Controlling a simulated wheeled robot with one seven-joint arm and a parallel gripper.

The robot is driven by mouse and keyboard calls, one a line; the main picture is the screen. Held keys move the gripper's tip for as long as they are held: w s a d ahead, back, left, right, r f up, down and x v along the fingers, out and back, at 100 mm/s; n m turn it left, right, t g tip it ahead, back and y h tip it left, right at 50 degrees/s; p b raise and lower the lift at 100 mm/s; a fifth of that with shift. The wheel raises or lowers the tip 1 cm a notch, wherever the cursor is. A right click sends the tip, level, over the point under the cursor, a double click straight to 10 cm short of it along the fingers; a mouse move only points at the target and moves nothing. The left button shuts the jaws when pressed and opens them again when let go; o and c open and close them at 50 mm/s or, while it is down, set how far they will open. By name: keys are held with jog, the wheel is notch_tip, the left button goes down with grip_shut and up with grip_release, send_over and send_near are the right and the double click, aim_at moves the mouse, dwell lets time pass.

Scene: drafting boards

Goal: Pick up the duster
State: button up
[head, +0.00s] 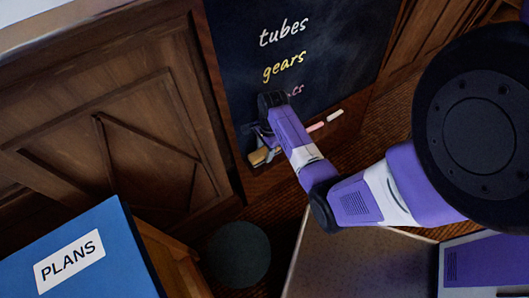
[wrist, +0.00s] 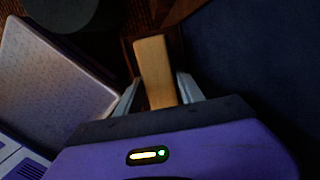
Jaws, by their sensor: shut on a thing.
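The duster (head: 259,156) has a light wooden back and sits at the foot of the chalkboard, on its ledge, in the head view. In the wrist view the duster (wrist: 154,62) points away from my gripper, between its fingers. My gripper (head: 265,144) is at the duster in the head view, partly hidden by my own wrist. In the wrist view my gripper (wrist: 158,90) has one finger on each side of the duster and is shut on it. I cannot tell whether the duster touches the ledge.
The chalkboard (head: 330,60) stands behind, with chalk words. A pink chalk (head: 316,127) and a white chalk (head: 335,115) lie along its ledge to the right. A blue box marked PLANS (head: 100,235) is at lower left. A dark round stool top (head: 238,254) is below the board.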

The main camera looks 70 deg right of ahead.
aim_at(264, 150)
notch_tip(264, 150, up, 18)
jog(key=p, duration=0.4)
jog(key=shift+f, duration=0.25)
